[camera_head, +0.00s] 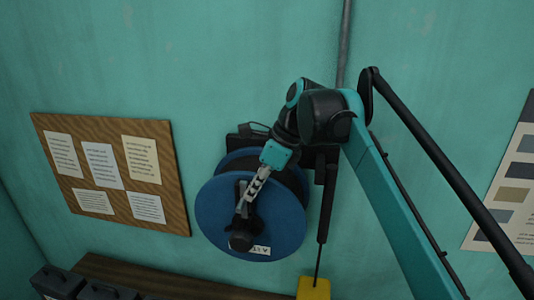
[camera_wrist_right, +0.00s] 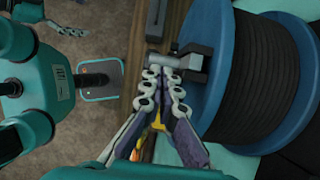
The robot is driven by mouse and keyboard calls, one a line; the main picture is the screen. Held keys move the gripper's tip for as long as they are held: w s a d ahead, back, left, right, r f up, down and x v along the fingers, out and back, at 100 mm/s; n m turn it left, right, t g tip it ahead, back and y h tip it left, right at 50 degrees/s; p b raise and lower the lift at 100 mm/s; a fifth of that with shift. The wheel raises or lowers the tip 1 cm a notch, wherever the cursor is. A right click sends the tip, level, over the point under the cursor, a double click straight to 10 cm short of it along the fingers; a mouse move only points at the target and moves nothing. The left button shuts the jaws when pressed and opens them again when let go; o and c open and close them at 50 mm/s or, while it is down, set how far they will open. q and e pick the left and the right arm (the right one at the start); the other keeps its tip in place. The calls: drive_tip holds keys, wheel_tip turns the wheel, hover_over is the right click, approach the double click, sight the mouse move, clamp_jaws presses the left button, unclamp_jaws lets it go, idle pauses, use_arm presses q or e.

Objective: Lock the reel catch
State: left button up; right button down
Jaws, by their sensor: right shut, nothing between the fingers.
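The blue reel (camera_head: 290,222) with dark cable wound on it is mounted at the teal wall. In the right wrist view its blue flange (camera_wrist_right: 213,75) is at the right. A black crank-like part with a round knob (camera_head: 240,241) is on the reel's front face. In the wrist view a grey pin with a black block (camera_wrist_right: 192,62) is beside the flange; I cannot tell which part is the catch. My right gripper (camera_head: 249,198) is shut and empty, its tips (camera_wrist_right: 163,74) close to that block; contact is unclear. My left gripper (camera_wrist_right: 72,22) seems partly visible at the wrist view's top edge.
A wooden notice board (camera_head: 110,180) with papers hangs left of the reel. Black boxes (camera_head: 58,281) stand on a wooden bench (camera_head: 180,284) below. A yellow block (camera_head: 314,289) hangs on a dark cord right of the reel. A colour chart (camera_head: 510,195) is at far right.

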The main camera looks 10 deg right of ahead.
use_arm(q)
drive_tip(key=shift+s+a+r, duration=0.1)
drive_tip(key=shift+s+r, duration=0.1)
drive_tip(key=shift+r, duration=0.4)
use_arm(e)
drive_tip(key=v, duration=1.1)
drive_tip(key=shift+s, duration=0.2)
use_arm(q)
wheel_tip(320, 180, down, 38)
drive_tip(key=b, duration=3.7)
drive_tip(key=shift+r+b, duration=0.15)
drive_tip(key=shift+b, duration=0.25)
use_arm(e)
drive_tip(key=s+d+f+n+t+h, duration=0.1)
drive_tip(key=s+f+n, duration=0.4)
drive_tip(key=f, duration=1.9)
drive_tip(key=s+d+f+n+t+h, duration=0.2)
drive_tip(key=s+d+f+n, duration=0.3)
drive_tip(key=f, duration=2)
drive_tip(key=s+d+f+n+t+h, duration=0.2)
drive_tip(key=s+f+n, duration=0.5)
drive_tip(key=f, duration=1.7)
drive_tip(key=d+n, duration=0.1)
drive_tip(key=n, duration=0.3)
drive_tip(key=shift+s+d+f+n+t, duration=0.2)
drive_tip(key=shift+f+n+t, duration=0.05)
drive_tip(key=shift+n+t, duration=0.05)
